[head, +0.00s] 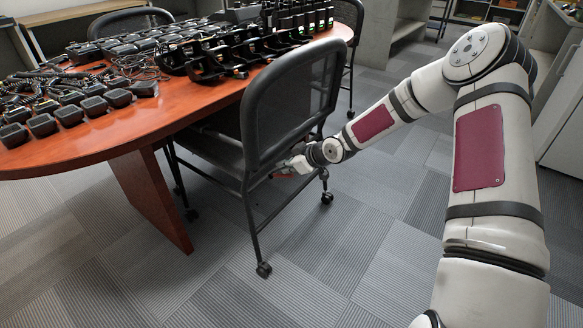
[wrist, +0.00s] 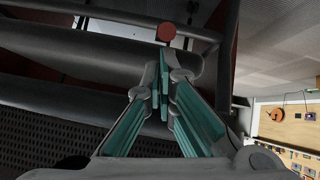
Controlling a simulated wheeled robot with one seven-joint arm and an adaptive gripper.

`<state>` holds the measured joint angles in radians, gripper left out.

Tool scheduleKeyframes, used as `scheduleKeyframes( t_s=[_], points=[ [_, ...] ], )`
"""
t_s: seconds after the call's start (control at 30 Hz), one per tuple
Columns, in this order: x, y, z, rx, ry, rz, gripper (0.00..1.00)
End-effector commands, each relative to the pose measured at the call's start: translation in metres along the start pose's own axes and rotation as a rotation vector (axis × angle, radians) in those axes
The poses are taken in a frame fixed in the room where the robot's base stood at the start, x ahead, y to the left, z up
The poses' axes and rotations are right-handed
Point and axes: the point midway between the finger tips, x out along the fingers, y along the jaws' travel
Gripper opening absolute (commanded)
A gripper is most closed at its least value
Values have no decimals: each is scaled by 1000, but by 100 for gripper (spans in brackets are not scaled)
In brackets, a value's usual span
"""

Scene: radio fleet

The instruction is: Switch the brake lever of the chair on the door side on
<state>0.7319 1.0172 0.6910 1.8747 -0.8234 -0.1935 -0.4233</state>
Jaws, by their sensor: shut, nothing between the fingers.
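A black mesh-backed chair (head: 296,95) on casters stands at the right edge of the wooden table. My gripper (head: 283,173) is low behind its backrest, at about seat height. In the wrist view my gripper (wrist: 163,75) is shut and empty, with its teal fingers together. The lever's shaft is mostly hidden, and the head view does not show the knob clearly.
The oval wooden table (head: 100,152) is crowded with radios and black chargers. Other chairs stand at its far side, one at the back left (head: 130,22). Dark chair bars surround my fingers in the wrist view. The carpet (head: 330,255) behind the chair is clear.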

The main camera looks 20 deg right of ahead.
Motion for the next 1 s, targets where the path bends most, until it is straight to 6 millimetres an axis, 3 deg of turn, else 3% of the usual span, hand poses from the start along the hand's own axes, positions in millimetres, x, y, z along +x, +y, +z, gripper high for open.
scheduleKeyframes(
  t_s=[1.0],
  points=[
    [0, -2, 11, 2, -1, 0, 0]
  ],
)
